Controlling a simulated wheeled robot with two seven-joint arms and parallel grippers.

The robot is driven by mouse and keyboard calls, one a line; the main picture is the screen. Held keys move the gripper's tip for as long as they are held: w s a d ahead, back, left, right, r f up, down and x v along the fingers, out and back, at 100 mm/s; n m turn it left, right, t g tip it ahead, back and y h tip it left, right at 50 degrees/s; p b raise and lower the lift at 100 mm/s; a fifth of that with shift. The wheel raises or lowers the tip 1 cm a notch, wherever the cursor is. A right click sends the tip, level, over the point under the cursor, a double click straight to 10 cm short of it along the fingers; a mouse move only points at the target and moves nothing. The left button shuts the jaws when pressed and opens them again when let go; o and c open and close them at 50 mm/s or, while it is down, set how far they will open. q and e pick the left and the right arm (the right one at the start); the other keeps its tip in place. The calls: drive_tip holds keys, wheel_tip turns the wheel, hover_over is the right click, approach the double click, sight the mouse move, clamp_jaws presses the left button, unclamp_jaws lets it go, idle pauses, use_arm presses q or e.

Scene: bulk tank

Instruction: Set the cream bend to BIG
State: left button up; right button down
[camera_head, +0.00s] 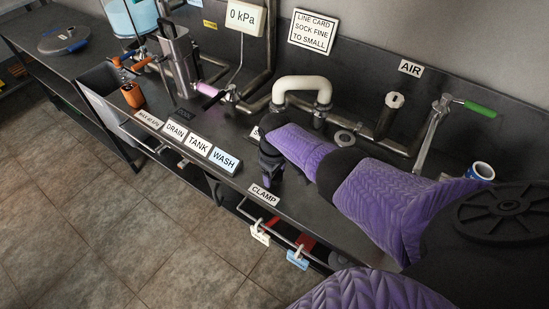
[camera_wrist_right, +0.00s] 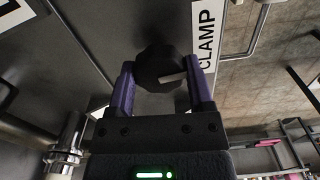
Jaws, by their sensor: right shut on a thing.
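The cream bend (camera_head: 302,84) is an upside-down U of pipe at the back of the counter, its two ends down on metal pipe stubs. My right gripper (camera_head: 268,178) is in front of it, pointing down by the CLAMP label (camera_head: 264,195). In the right wrist view its purple fingers (camera_wrist_right: 160,85) are shut on a black faceted knob (camera_wrist_right: 158,62) with a pale pointer mark. The CLAMP label also shows there (camera_wrist_right: 206,38). No BIG label is readable; a label by my right arm (camera_head: 257,132) is mostly covered. My left gripper is not in view.
A line card (camera_head: 313,31) reads "SOCK FINE TO SMALL". The gauge (camera_head: 244,17) reads 0 kPa. A grey ring (camera_head: 345,137) and a green-handled valve (camera_head: 480,109) stand right of the bend. DRAIN, TANK and WASH labels (camera_head: 199,145) line the front edge; tags hang below.

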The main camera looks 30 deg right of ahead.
drive_tip(key=shift+s+d+r+n+p, duration=0.3)
drive_tip(key=shift+s+p, duration=0.15)
drive_tip(key=shift+p, duration=0.45)
drive_tip(key=shift+s+f, duration=0.15)
drive_tip(key=shift+f, duration=0.25)
drive_tip(key=shift+d, duration=0.1)
